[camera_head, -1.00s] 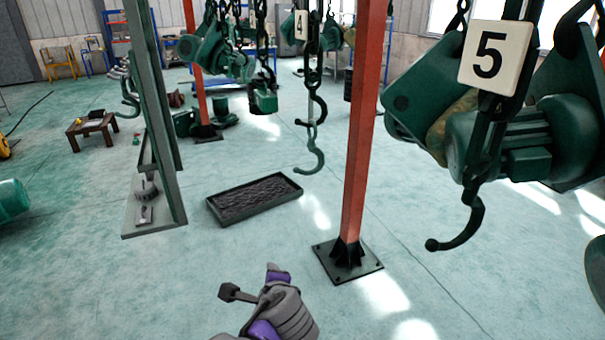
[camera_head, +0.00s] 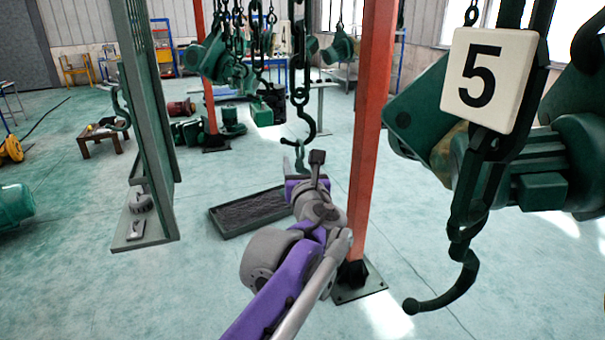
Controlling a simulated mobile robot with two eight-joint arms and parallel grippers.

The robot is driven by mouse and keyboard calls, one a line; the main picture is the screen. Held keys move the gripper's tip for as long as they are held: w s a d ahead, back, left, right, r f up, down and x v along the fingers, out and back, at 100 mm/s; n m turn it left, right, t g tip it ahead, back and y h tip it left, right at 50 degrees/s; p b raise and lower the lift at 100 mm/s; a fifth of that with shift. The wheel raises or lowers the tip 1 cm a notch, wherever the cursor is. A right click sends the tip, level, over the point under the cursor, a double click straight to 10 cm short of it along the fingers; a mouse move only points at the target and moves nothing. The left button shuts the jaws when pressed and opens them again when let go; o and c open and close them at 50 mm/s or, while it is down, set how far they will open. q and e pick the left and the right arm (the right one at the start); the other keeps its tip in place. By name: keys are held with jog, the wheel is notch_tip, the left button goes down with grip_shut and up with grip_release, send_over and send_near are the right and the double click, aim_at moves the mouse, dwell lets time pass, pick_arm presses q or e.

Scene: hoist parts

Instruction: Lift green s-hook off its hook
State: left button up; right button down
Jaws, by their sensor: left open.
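The green s-hook (camera_head: 299,153) hangs in the middle of the head view, below a dark hook (camera_head: 306,125) on a hoist chain. Its lower part is partly hidden by my gripper. My left gripper (camera_head: 300,163), grey and purple, reaches up from the bottom of the picture. It is open, with one finger on each side of the s-hook as seen from here. I cannot tell whether it touches the s-hook or is still in front of it. My right gripper is not in view.
A red post (camera_head: 371,130) stands close to the right of my left arm. A hoist with a number 5 plate (camera_head: 489,78) and a dark hook (camera_head: 445,294) hangs at the right. A dark tray (camera_head: 226,228) lies on the floor.

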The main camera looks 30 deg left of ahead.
aim_at(298, 157)
pick_arm(q)
jog(key=shift+x, duration=1.75)
jog(key=shift+s, duration=0.1)
grip_shut()
